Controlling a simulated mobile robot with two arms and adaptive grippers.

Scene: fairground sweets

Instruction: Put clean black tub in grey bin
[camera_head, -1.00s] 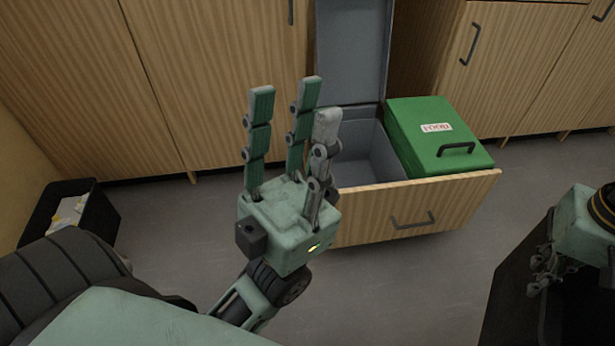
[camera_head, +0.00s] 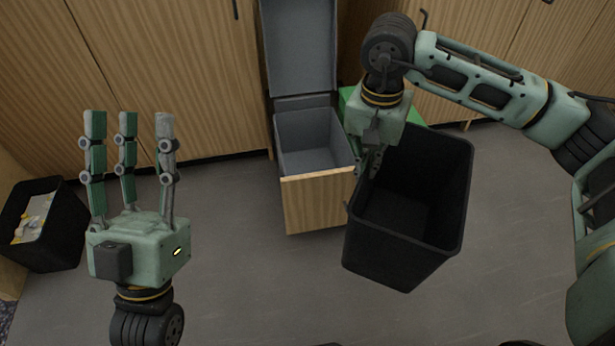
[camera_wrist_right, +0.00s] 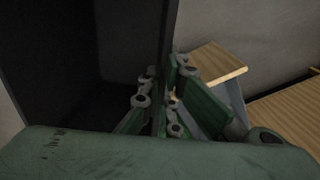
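The black tub (camera_head: 405,235) hangs upright, slightly tilted, in front of the drawer in the head view. It looks empty inside. My right gripper (camera_head: 366,168) is shut on its left rim; in the right wrist view the fingers (camera_wrist_right: 160,108) close on both sides of the tub's wall (camera_wrist_right: 168,50). The grey bin (camera_head: 312,140) sits in the pulled-out drawer, just left of the tub, with its lid (camera_head: 300,45) raised. It looks empty. My left gripper (camera_head: 128,125) is open and empty on the left, fingers pointing up.
A green box (camera_head: 413,115) is in the drawer, mostly hidden behind my right arm and the tub. Another black tub (camera_head: 50,245) with papers or wrappers stands on the floor at far left. The wooden drawer front (camera_head: 310,205) juts out. Floor between is clear.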

